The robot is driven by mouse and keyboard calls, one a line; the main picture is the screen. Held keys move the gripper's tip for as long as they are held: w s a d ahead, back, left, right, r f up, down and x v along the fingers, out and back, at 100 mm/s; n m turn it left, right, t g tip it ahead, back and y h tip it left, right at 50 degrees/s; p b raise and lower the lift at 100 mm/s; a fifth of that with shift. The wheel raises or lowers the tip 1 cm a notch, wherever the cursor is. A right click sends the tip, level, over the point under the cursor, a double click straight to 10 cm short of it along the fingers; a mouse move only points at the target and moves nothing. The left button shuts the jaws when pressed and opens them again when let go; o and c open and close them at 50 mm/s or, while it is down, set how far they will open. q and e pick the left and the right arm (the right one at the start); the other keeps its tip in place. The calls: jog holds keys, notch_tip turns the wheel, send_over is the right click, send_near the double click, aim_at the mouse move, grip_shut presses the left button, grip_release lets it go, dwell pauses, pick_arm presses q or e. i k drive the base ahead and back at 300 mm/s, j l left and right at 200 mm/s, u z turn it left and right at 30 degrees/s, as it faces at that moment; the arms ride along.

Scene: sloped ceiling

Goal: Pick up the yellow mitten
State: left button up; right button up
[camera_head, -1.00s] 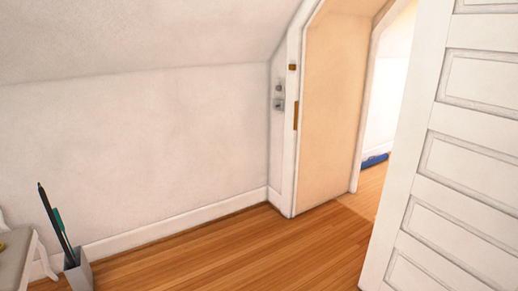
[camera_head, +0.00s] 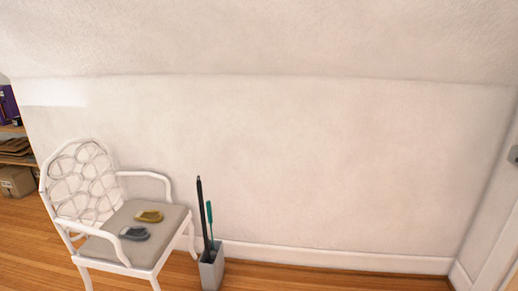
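The yellow mitten (camera_head: 149,216) lies on the grey seat of a white armchair (camera_head: 124,258) at the lower left. A grey mitten (camera_head: 134,233) lies just in front of it on the same seat, apart from it or nearly so. Neither of my grippers is in view.
A grey holder (camera_head: 211,270) with a black and a green long-handled item stands on the floor just right of the chair. Shelves with a cardboard box (camera_head: 17,181) are at the far left. Wall and skirting run behind; some wood floor (camera_head: 310,279) shows at the bottom.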

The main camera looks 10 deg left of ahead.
aim_at(153, 216)
jog(key=i+j+u, duration=0.15)
jog(key=i+u, duration=0.7)
jog(key=i, duration=0.2)
jog(key=i+l+u, duration=0.25)
jog(key=i+u, duration=0.15)
jog(key=i, duration=0.1)
